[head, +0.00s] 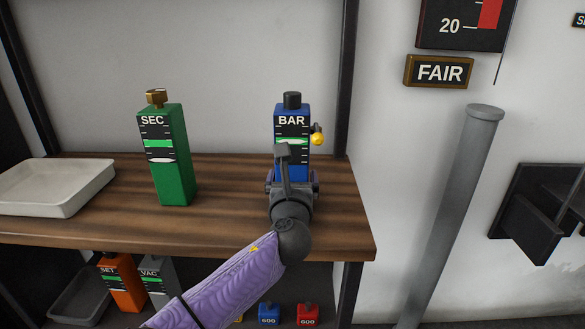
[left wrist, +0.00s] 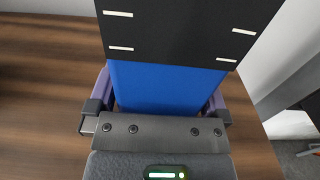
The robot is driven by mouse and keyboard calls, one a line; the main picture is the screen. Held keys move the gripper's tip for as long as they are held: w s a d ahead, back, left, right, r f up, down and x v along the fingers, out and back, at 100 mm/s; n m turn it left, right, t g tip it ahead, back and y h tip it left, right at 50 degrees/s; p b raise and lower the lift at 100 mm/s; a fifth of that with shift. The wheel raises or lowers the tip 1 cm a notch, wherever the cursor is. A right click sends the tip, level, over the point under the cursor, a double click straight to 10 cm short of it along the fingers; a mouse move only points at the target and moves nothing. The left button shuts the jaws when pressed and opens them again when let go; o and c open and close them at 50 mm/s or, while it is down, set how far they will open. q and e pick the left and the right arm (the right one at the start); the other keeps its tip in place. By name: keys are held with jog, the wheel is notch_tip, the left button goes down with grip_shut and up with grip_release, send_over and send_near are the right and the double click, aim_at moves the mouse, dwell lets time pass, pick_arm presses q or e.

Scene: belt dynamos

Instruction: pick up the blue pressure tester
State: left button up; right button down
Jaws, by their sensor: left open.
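The blue pressure tester (head: 292,122), marked BAR, stands upright on the wooden shelf. It has a black knob on top and a small yellow bulb on its right side. My left gripper (head: 292,182) is at its lower front and is open. In the left wrist view the tester's blue lower body (left wrist: 165,88) and black scale fill the space between the fingers of my left gripper (left wrist: 158,95), one finger on each side. My gripper hides the tester's base in the head view. I cannot tell whether the fingers touch it. My right gripper is not in view.
A green SEC tester (head: 172,165) and a pale tray (head: 62,188) stand to the left on the shelf (head: 232,222). A dark post (head: 347,80) rises behind right. An orange SET unit (head: 122,285) and small weights sit below. A grey pipe (head: 455,210) is at the right.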

aim_at(292, 127)
pick_arm(q)
jog(key=shift+r, duration=0.15)
jog(key=c, duration=0.7)
grip_shut()
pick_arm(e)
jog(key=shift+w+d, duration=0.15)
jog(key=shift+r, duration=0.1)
